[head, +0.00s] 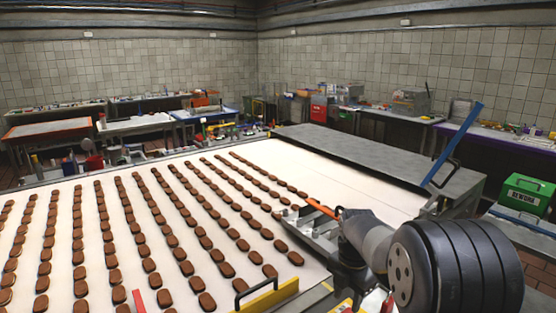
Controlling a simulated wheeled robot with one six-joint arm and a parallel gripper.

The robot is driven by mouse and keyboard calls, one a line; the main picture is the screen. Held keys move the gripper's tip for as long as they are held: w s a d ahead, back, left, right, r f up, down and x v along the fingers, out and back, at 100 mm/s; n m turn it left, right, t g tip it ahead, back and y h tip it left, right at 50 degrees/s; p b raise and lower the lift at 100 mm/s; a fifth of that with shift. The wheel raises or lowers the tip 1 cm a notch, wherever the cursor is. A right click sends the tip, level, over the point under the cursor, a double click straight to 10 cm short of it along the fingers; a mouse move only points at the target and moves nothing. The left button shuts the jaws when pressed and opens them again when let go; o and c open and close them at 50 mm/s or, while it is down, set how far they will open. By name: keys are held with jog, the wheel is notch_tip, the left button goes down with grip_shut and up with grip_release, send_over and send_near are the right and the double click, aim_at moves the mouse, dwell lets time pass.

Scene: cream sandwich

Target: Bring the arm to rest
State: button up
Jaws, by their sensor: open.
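My arm reaches in from the lower right corner, with a large black ribbed link in front and a grey link behind it. My gripper (312,210) is at the far end of the arm, small and partly hidden by the arm's own links. It is open, above the right edge of the white conveyor belt (345,190). I see nothing held in it. Several rows of brown oval biscuits (145,252) lie flat on the belt, to the left of my gripper.
A yellow guard with a black handle (265,298) stands at the front belt edge. A blue bar (455,142) slants up at the right. A grey metal cover (375,155) spans the belt's far end. A green box (526,194) is at far right. Cluttered benches line the walls.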

aim_at(349, 311)
notch_tip(349, 311, down, 4)
jog(key=shift+r, duration=0.15)
jog(key=shift+s+d+f, duration=0.1)
jog(key=shift+f, duration=0.25)
jog(key=shift+s+d+m, duration=0.25)
jog(key=shift+s+m, duration=0.25)
jog(key=shift+m, duration=0.6)
